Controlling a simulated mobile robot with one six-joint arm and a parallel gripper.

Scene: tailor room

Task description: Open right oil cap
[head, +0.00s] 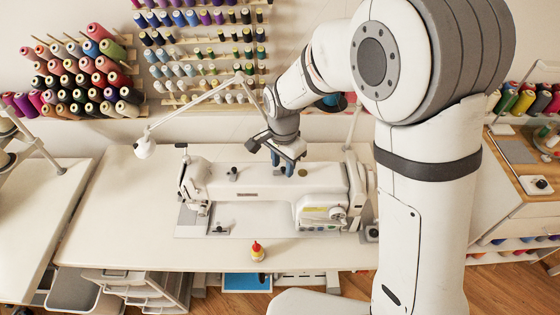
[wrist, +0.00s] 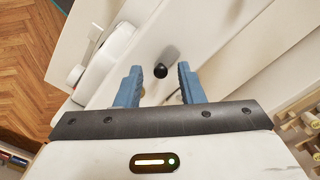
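A white sewing machine (head: 262,192) stands on the table. One black cap (head: 233,173) sits on its top, left of my gripper. A small brownish disc (head: 303,172) shows on the top just right of my gripper; I cannot tell if it is a cap. My gripper (head: 282,165) is over the machine's top with its blue fingers pointing down. In the wrist view my gripper (wrist: 160,85) is open and empty. A round black knob (wrist: 160,70) on a white surface shows between its fingertips, seemingly beyond them. I cannot tell for certain which cap this is.
A small bottle with a red top (head: 257,251) stands at the front of the white table (head: 130,225). A lamp (head: 145,147) reaches over from the left. Thread racks (head: 80,75) line the wall behind. The table left of the machine is clear.

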